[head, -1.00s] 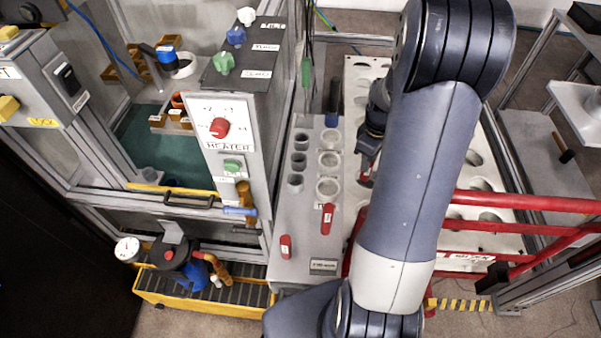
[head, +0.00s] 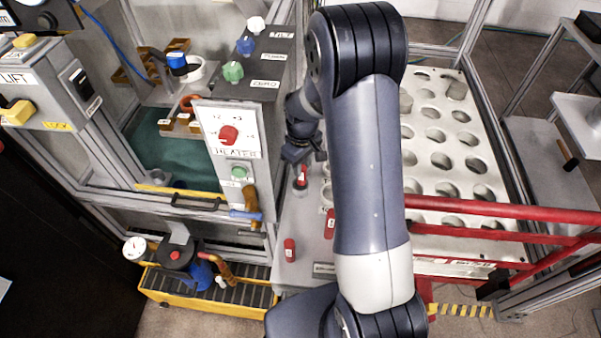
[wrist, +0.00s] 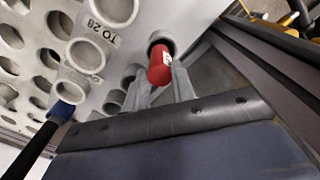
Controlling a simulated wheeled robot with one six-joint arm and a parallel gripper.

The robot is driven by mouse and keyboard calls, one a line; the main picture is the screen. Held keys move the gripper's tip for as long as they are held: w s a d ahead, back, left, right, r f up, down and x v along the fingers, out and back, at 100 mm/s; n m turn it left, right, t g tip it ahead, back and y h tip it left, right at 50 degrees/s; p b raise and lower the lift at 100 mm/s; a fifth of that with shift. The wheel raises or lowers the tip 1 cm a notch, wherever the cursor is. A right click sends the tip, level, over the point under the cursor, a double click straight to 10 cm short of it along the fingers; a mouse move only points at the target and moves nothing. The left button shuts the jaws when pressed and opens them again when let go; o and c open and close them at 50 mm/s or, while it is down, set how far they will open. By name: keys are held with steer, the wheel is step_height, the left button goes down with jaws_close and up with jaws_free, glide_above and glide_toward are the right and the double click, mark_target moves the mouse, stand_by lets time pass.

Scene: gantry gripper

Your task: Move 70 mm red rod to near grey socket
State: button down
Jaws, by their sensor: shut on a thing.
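My gripper (head: 302,167) is shut on a red rod (head: 301,177) at the left column of sockets on the grey bench. In the wrist view the two grey fingers (wrist: 162,87) stand either side of the red rod (wrist: 159,68), which has a white label. The rod's far end overlaps the dark opening of a grey socket (wrist: 166,36). In the head view this near grey socket (head: 299,190) shows just below the rod. I cannot tell how far, if at all, the rod is inside it.
Two more red rods, one at the front left (head: 289,250) and one to its right (head: 330,224), are on the bench. A large white plate with several holes (head: 445,205) lies right. The heater panel (head: 228,142) stands close left. A red railing (head: 500,208) crosses the right front.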

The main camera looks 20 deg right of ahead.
step_height(320, 180, down, 4)
steer(key=shift+r, duration=0.1)
steer(key=shift+a+f, duration=0.2)
steer(key=shift+f, duration=0.15)
steer(key=shift+f, duration=0.1)
steer(key=shift+f, duration=0.15)
steer(key=c, duration=1.2)
jaws_free()
steer(key=shift+r, duration=4)
